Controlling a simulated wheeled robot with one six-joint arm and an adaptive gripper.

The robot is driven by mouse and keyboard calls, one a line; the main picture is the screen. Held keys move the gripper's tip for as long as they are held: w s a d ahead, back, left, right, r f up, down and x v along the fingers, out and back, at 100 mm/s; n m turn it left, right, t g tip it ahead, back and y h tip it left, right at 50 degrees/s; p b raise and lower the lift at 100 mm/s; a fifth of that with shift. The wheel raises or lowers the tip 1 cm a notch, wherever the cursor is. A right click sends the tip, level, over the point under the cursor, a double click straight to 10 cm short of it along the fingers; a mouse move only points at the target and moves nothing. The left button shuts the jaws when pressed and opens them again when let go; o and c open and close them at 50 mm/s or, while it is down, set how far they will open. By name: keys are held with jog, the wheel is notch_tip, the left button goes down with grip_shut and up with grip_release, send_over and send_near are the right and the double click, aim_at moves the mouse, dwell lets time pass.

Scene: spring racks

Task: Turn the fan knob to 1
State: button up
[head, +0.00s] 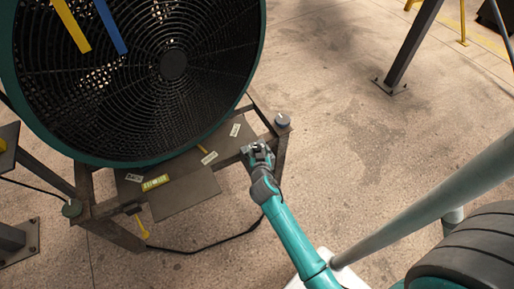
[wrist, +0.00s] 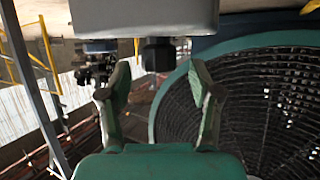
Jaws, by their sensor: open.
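The fan (head: 173,65) is a large round black grille in a teal ring, at the upper left of the head view. Its curved edge also shows at the right of the wrist view (wrist: 255,95). My gripper (head: 257,148) is at the right front of the fan's stand. In the wrist view its two fingers (wrist: 160,76) are spread with a gap between them. A dark block (wrist: 159,54), possibly the fan knob, juts below a pale grey box (wrist: 145,18), between and beyond the fingertips. I cannot read any setting or tell whether the fingers touch it.
The fan stands on a brown metal frame (head: 104,208) with several small labels and a yellow-green label (head: 156,183). A grey round cap (head: 283,120) sits at the frame's right corner. A dark cable (head: 205,246) lies on the floor. The concrete floor to the right is mostly clear.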

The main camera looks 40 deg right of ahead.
jog(key=shift+x, duration=1.25)
jog(key=shift+c, duration=0.2)
jog(key=c, duration=1.1)
jog(key=shift+m+h, duration=0.3)
jog(key=m+g+h, duration=0.2)
jog(key=m+g, duration=0.1)
jog(key=shift+w+a, duration=0.1)
jog(key=shift+m+g+h, duration=0.9)
jog(key=shift+m+g, duration=1.1)
jog(key=shift+g, duration=0.3)
jog(key=shift+f, duration=0.1)
